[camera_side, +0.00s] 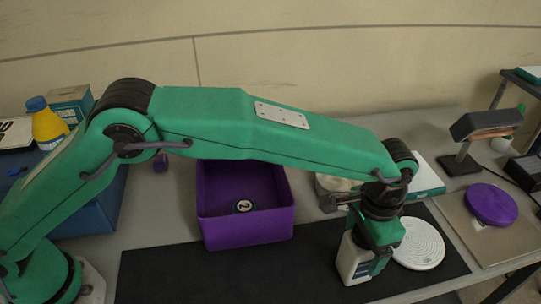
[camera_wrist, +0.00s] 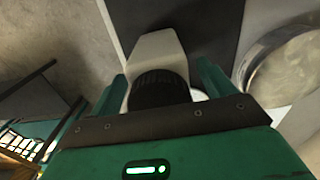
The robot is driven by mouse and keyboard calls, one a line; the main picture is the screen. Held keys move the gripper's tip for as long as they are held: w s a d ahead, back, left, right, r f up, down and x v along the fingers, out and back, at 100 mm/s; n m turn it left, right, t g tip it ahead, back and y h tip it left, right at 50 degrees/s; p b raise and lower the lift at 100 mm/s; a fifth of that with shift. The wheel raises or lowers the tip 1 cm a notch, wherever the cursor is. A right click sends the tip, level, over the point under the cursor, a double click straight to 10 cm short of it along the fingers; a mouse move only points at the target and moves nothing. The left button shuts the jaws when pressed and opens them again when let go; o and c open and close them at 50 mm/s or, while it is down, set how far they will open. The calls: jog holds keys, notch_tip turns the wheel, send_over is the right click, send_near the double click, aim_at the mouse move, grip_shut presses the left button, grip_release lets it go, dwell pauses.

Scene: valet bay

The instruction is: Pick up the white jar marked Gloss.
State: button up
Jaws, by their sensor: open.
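A white jar (camera_side: 352,262) with a dark label stands on the black mat (camera_side: 200,279) in the side view; I cannot read its lettering. In the wrist view its white body (camera_wrist: 155,46) and black lid (camera_wrist: 158,90) show between my fingers. My gripper (camera_side: 370,250) is open, pointing down over the jar, and hides part of it in the side view. In the wrist view my gripper (camera_wrist: 162,84) has one green finger on each side of the lid. I cannot tell whether either finger touches the jar.
A white ridged disc (camera_side: 420,244) lies just right of the jar. A round metal tin (camera_side: 328,187) stands behind my gripper. A purple bin (camera_side: 247,231) holding a dark round piece marked 2 stands left. A purple disc (camera_side: 491,204) lies at the right.

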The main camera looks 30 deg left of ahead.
dwell(0.4)
jog(key=c, duration=1.4)
jog(key=shift+r, duration=0.1)
jog(key=shift+r, duration=0.8)
notch_tip(320, 180, up, 3)
jog(key=shift+s+d+f, duration=0.1)
jog(key=shift+s, duration=0.05)
jog(key=s+r, duration=0.2)
jog(key=s, duration=0.1)
jog(key=s+d+r, duration=0.1)
jog(key=s+r, duration=0.1)
jog(key=s, duration=0.2)
jog(key=s+d+r, duration=0.1)
jog(key=s+r, duration=0.1)
jog(key=s, duration=0.2)
jog(key=shift+r, duration=0.3)
